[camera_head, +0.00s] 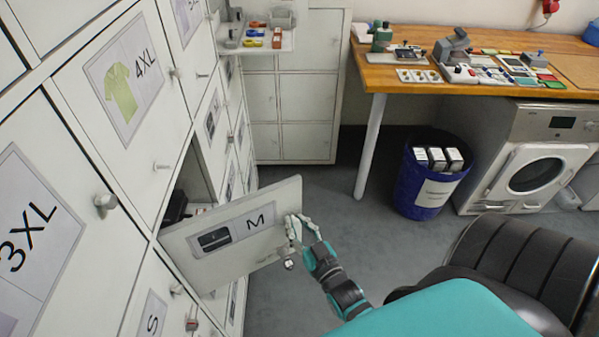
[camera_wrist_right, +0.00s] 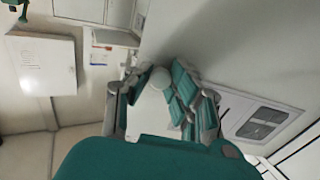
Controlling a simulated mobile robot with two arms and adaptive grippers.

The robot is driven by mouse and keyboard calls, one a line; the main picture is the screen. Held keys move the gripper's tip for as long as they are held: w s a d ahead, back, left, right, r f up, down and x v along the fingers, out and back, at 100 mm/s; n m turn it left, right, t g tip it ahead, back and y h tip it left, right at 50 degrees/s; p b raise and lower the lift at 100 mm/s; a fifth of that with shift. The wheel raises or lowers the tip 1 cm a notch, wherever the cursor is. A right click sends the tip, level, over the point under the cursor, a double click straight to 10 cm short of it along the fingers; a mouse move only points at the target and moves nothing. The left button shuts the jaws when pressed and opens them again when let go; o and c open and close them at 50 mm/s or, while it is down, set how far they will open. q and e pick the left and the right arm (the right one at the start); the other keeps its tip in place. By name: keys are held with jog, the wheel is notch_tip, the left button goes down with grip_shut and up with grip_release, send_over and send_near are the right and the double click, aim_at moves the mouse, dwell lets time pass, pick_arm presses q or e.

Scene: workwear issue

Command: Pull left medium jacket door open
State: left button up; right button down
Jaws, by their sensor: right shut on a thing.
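The medium jacket door (camera_head: 190,250), a white panel with an M label and a dark jacket picture, stands swung out from the locker wall in the head view. The opening (camera_head: 183,190) behind it shows dark contents. My right gripper (camera_head: 294,232) is at the door's free edge, shut on its knob. In the right wrist view, the gripper (camera_wrist_right: 160,95) closes around a pale round knob (camera_wrist_right: 160,78), and the door (camera_wrist_right: 225,50) fills the upper right. The fingers partly hide the knob. My left gripper is not in view.
Closed white locker doors line the left, including 4XL (camera_head: 125,80) and 3XL (camera_head: 35,235). A wooden workbench (camera_head: 380,77) with tools stands at the back right. A blue bin (camera_head: 407,190) and a washing machine (camera_head: 535,170) stand by it. Grey floor is clear between.

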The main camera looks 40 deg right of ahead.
jog(key=c, duration=1.1)
grip_release()
jog(key=shift+w, duration=0.1)
jog(key=shift+c, duration=0.2)
jog(key=s+a, duration=0.1)
jog(key=s, duration=1.1)
jog(key=shift+a, duration=0.4)
